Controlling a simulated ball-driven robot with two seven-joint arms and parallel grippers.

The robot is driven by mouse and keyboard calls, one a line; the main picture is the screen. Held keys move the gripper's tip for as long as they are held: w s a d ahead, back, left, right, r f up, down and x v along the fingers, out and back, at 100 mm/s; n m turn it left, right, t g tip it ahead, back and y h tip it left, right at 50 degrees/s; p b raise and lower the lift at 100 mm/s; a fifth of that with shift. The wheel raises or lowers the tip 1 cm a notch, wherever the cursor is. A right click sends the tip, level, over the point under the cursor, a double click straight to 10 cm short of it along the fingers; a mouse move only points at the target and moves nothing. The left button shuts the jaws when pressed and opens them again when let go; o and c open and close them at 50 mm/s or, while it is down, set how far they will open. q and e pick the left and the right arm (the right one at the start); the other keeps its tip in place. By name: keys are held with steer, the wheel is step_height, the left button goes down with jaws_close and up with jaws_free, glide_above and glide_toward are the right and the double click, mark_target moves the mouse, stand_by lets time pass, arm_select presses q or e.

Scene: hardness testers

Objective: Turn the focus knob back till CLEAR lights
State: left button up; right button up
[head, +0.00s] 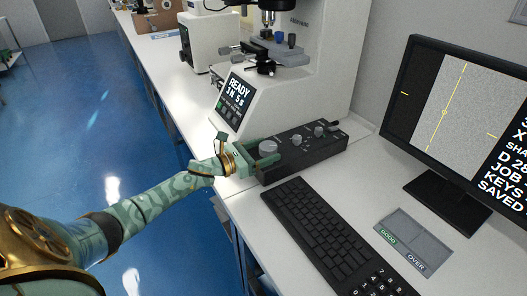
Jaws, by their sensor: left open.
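My left arm reaches in from the left, and its green gripper (258,159) is at the left end of a dark control box (303,157). The gripper is open, with a finger beside the box's large silver knob (268,147); whether it touches the knob, I cannot tell. Two smaller knobs (297,140) and a small lever sit further right on the box. Which knob is the focus knob is not readable. No lit CLEAR sign is legible. My right gripper is out of view.
The hardness tester (310,75) stands behind the box, its screen (235,100) reading READY. A black keyboard (325,235) lies in front. A monitor (460,115) with yellow lines on a grey picture stands right, near a GOOD/OVER tray (432,236). Blue floor is open at left.

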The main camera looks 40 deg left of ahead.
arm_select(q)
steer(key=c, duration=1)
steer(key=shift+n+y, duration=0.3)
steer(key=shift+y, duration=0.2)
